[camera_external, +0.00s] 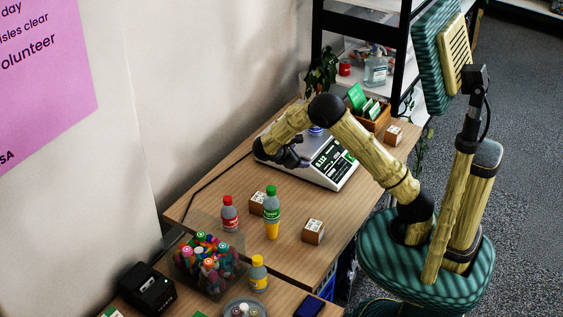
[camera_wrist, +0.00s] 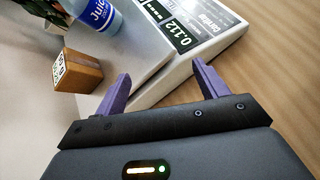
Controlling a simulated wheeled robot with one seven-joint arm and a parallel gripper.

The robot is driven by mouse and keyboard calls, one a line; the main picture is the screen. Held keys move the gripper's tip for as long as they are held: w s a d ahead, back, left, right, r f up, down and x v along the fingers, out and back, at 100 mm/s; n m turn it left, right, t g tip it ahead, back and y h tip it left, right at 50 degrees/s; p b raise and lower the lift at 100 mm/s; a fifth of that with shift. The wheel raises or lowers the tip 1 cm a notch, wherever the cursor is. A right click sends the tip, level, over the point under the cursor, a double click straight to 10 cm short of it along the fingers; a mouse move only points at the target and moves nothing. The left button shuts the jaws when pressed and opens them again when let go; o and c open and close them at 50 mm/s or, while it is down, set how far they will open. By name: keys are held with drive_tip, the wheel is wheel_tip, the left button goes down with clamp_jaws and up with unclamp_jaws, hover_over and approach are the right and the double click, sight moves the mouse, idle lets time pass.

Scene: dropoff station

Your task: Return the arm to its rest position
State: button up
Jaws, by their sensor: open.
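My arm (camera_external: 352,140) reaches from the right over the wooden table and bends down at its far end. The scale (camera_wrist: 205,38) lies just beyond the fingers and reads 0.112. A blue-labelled juice bottle (camera_wrist: 100,15) stands on its plate, apart from the fingers; the arm mostly hides it in the external view.
A brown marked box (camera_wrist: 78,72) is left of the fingers. Bottles (camera_external: 271,212), small boxes (camera_external: 313,232) and a clear bin (camera_external: 182,258) stand on the near table. A green-card box (camera_external: 372,113) and black shelf (camera_external: 405,50) are behind. The table's right front is bare.

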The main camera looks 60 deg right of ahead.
drive_tip(key=s+a+r+m+t+y+b, duration=0.1)
drive_tip(key=s+a+m+t+y, duration=0.1)
drive_tip(key=s+a+m+y, duration=0.55)
drive_tip(key=s+a+r+m+t+y+b, duration=0.1)
drive_tip(key=s+a+m+t+y, duration=0.2)
drive_tip(key=s, duration=0.8)
wheel_tip(320, 180, up, 17)
drive_tip(key=a+p, duration=0.1)
drive_tip(key=p, duration=1.7)
drive_tip(key=shift+a+m+g, duration=0.2)
drive_tip(key=shift+m+g, duration=0.2)
drive_tip(key=shift+m, duration=0.05)
drive_tip(key=shift+s, duration=0.1)
